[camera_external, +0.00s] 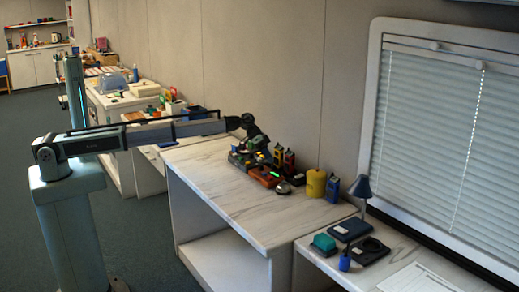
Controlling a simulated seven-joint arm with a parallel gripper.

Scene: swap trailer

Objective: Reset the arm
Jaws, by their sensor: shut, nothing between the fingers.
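My gripper (257,147) is at the end of my arm, which reaches out to the right, nearly level, over the marble-topped table (218,201). It points down close to the cluster of small devices at the table's back edge. It is shut with nothing held. The fingertips are small and dark here and overlap the devices behind, so I cannot tell if they touch anything.
By the gripper are an orange-red device (265,177) and small upright boxes (284,160). A yellow canister (316,183) and blue box (333,188) stand to the right. A lower table holds a dark blue lamp (362,189) and paper (420,279). The marble table's front is clear.

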